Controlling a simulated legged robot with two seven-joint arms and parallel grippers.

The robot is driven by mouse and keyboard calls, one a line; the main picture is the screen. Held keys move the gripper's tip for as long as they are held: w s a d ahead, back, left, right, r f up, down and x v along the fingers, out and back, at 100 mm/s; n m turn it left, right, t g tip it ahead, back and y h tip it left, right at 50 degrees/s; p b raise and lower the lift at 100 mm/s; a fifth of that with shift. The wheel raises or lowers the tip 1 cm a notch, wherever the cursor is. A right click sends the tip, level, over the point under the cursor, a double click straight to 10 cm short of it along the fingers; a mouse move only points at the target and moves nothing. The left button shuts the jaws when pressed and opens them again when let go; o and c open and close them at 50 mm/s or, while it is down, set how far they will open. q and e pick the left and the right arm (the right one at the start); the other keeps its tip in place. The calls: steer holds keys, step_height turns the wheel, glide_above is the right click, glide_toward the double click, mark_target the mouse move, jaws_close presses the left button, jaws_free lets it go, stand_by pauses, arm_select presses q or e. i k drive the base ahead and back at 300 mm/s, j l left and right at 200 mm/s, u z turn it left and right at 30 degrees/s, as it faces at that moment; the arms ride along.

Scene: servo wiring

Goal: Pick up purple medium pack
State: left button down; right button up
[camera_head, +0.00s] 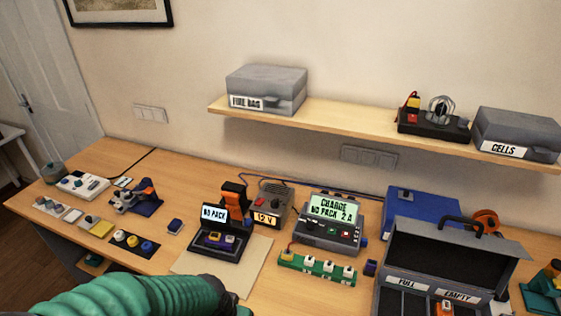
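A small dark purple block (371,268) stands on the table, just right of the green board and left of the open case. I cannot tell for sure that it is the medium pack. My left arm, in a green ribbed sleeve, crosses the bottom left edge and ends in a dark joint. Its gripper fingers do not show. My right arm and gripper are not in view.
A green board (317,269) with white sockets lies before the charger (331,222), whose screen reads CHARGE NO PACK 2 A. The open grey case (455,254), labelled FULL and EMPTY, stands at right. A beige mat (259,254) has bare room. A shelf (335,115) hangs above.

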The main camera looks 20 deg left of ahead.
mark_target(216, 240)
steer(key=i+j+u, duration=0.2)
steer(key=j+u, duration=0.3)
steer(key=i+j+u, duration=0.2)
steer(key=u, duration=0.3)
steer(key=i+j+u, duration=0.3)
steer(key=u, duration=0.2)
